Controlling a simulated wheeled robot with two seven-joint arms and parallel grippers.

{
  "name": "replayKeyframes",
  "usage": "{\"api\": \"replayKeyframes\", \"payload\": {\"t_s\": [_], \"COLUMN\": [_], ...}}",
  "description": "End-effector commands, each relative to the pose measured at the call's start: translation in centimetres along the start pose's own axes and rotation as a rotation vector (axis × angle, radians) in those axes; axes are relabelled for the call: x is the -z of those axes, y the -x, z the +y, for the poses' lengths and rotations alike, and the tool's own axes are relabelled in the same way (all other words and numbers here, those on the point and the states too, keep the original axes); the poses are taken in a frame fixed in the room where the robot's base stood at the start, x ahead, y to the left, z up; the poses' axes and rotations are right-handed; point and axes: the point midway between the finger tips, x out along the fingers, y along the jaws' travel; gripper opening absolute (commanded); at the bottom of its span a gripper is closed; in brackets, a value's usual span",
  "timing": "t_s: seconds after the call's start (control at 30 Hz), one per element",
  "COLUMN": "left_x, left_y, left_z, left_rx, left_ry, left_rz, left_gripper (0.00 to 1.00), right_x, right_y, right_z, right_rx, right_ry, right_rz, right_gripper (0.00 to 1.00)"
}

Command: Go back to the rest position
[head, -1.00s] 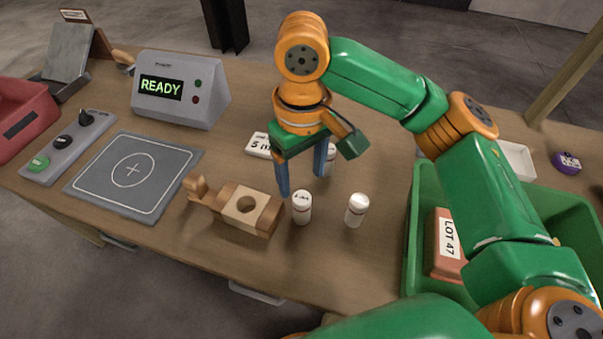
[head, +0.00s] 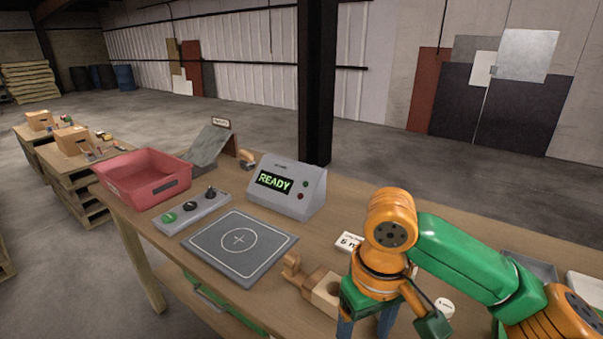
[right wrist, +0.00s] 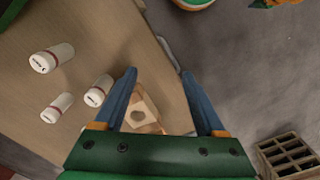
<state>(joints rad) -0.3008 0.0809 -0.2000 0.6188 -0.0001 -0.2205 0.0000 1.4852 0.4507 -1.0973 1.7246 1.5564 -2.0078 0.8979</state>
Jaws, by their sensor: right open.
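My right gripper (head: 368,330) hangs above the table at the lower right of the head view, fingers pointing down and cut off by the frame edge. In the right wrist view its two blue fingers (right wrist: 158,74) are apart with nothing between the tips. A wooden block with a round hole (head: 325,292) lies just left of the gripper and is partly hidden; it also shows beyond the fingers in the wrist view (right wrist: 145,106). My left gripper is not in view.
A grey console reading READY (head: 288,190), a dark pad with a circle and cross (head: 215,243), a button panel (head: 190,211) and a red bin (head: 122,183) stand on the table to the left. A white card (head: 349,241) lies behind the gripper.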

Motion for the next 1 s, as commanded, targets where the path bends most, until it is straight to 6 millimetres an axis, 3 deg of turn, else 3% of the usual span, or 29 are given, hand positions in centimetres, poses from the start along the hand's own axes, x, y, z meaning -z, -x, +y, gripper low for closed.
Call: {"api": "replayKeyframes", "payload": {"t_s": [0.47,0.8,0.87,1.0], "left_x": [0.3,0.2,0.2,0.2], "left_y": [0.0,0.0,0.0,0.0], "left_z": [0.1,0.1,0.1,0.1], "left_rx": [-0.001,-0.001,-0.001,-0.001], "left_ry": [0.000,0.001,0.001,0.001], "left_rz": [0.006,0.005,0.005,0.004], "left_gripper": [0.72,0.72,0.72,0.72], "right_x": [0.5,-0.3,-0.8,-3.0], "right_y": [-5.9,-12.4,-13.8,-16.8], "right_z": [-4.0,-8.3,-8.3,-6.3], "right_rx": [0.140,0.339,0.353,0.306], "right_ry": [0.158,0.182,0.141,0.020], "right_rz": [0.082,0.290,0.338,0.406], "right_gripper": [0.72,0.72,0.72,0.72]}}
